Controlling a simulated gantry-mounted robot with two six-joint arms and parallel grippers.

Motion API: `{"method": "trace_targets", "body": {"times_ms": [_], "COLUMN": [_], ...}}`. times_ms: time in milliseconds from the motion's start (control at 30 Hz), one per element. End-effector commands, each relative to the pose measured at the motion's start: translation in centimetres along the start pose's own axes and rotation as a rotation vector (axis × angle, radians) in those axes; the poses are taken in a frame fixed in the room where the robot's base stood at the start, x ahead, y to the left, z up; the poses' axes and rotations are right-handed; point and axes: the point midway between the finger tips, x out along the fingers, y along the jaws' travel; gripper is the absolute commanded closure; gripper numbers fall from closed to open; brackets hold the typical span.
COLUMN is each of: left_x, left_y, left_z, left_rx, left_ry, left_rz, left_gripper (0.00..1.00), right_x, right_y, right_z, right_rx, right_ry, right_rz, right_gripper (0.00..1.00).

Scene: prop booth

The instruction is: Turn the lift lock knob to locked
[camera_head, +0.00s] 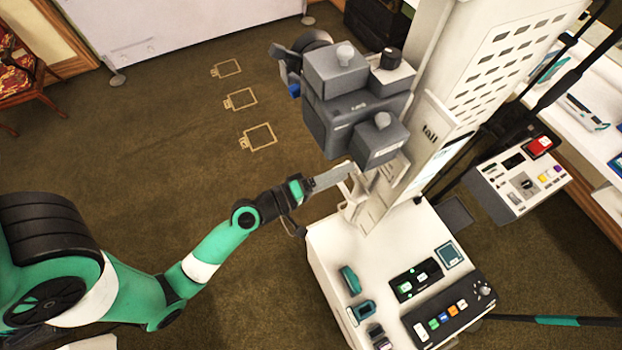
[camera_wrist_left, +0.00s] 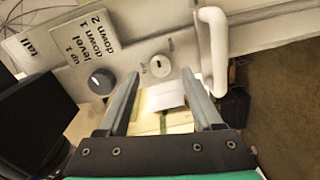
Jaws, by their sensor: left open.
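In the left wrist view a small round pale knob (camera_wrist_left: 159,66) with a dark slot-like mark sits on the white column's panel, with tiny lettering to its left. It appears to be the lift lock knob, but the lettering is too small to read. My left gripper (camera_wrist_left: 160,74) is open, its two fingers pointing at the panel on either side of this knob; contact is not visible. In the head view my left gripper (camera_head: 338,178) reaches the near side of the white column (camera_head: 432,130); the knob is hidden there. My right gripper is not in view.
A larger dark knob (camera_wrist_left: 101,82) lies left of the fingers, below a printed label (camera_wrist_left: 82,38). A white bar handle (camera_wrist_left: 213,50) stands close to the right finger. In the head view, grey boxy equipment (camera_head: 355,110) hangs above the gripper; a control-covered white base (camera_head: 335,275) is below.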

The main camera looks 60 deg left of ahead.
Motion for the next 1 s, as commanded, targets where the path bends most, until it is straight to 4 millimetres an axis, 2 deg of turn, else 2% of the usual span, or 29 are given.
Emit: {"method": "trace_targets", "body": {"times_ms": [33, 200, 400, 533, 1000], "left_x": [-1.3, -5.5, -8.5, -9.0, -9.0], "left_y": [-0.6, -0.7, -0.3, -0.1, 0.0], "left_z": [0.0, -0.1, -0.1, 0.0, 0.0], "left_rx": [-0.001, -0.002, -0.001, 0.001, 0.001], "left_ry": [0.005, 0.007, 0.005, 0.002, 0.0], "left_rz": [-0.003, -0.004, -0.003, 0.0, 0.0], "left_gripper": [0.33, 0.33, 0.33, 0.33, 0.33], "right_x": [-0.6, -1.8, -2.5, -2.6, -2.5], "right_y": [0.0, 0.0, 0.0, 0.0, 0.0], "right_z": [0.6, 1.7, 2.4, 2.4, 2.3], "right_rx": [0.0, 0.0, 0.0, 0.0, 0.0], "right_ry": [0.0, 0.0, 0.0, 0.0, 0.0], "right_rz": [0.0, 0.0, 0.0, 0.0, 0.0], "right_gripper": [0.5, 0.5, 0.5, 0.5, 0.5]}}
